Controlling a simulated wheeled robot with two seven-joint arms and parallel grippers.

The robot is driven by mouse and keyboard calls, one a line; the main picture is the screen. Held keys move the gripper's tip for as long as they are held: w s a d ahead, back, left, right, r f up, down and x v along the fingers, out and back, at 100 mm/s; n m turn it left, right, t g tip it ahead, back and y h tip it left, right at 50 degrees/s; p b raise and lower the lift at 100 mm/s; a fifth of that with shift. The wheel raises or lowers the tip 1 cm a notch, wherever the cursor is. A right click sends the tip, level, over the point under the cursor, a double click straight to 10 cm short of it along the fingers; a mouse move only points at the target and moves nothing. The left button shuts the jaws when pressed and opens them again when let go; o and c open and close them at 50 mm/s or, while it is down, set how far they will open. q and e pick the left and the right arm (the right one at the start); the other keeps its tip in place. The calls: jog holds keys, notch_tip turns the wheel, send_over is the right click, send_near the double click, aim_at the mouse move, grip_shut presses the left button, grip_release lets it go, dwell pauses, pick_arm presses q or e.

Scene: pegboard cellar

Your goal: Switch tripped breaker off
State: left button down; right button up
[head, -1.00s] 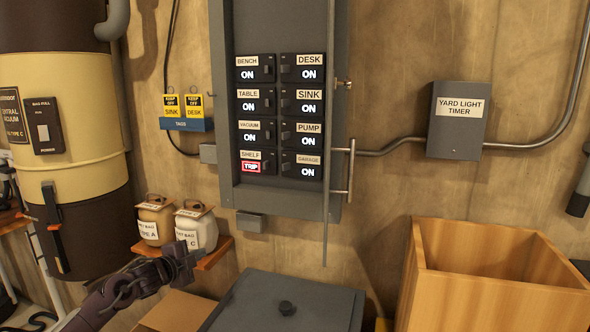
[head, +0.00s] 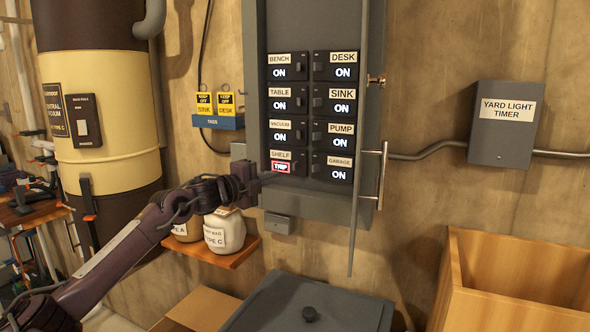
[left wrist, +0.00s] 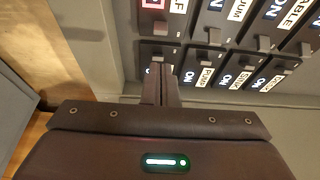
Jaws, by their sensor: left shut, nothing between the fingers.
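The grey breaker panel (head: 330,208) is open on the wall, with two columns of labelled black breakers. The shelf breaker (head: 299,156), lowest on the left, shows a red TRIP display; part of it also shows at the top of the left wrist view (left wrist: 152,22). The other breakers read ON, including garage (head: 334,172) beside it. My left gripper (head: 268,177) is shut and empty, its fingertips at the left edge of the shelf breaker in the head view. In the left wrist view its fingers (left wrist: 160,84) overlap the garage breaker. Contact cannot be told. My right gripper is not in view.
The panel's door edge and handle (head: 382,175) stand out at its right. Yellow tags (head: 215,103) hang at left. A grey lidded box (head: 345,300) and wooden crate (head: 515,268) stand below.

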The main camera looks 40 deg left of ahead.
aim_at(294, 167)
pick_arm(q)
jog(key=w+p, duration=0.7)
jog(key=w, duration=0.2)
jog(key=shift+w, duration=0.3)
dwell(0.3)
jog(key=shift+s+a+b, duration=0.25)
jog(key=shift+a+b, duration=0.25)
jog(key=shift+b, duration=0.05)
dwell(0.9)
jog(key=shift+a, duration=0.25)
jog(key=shift+s, duration=0.1)
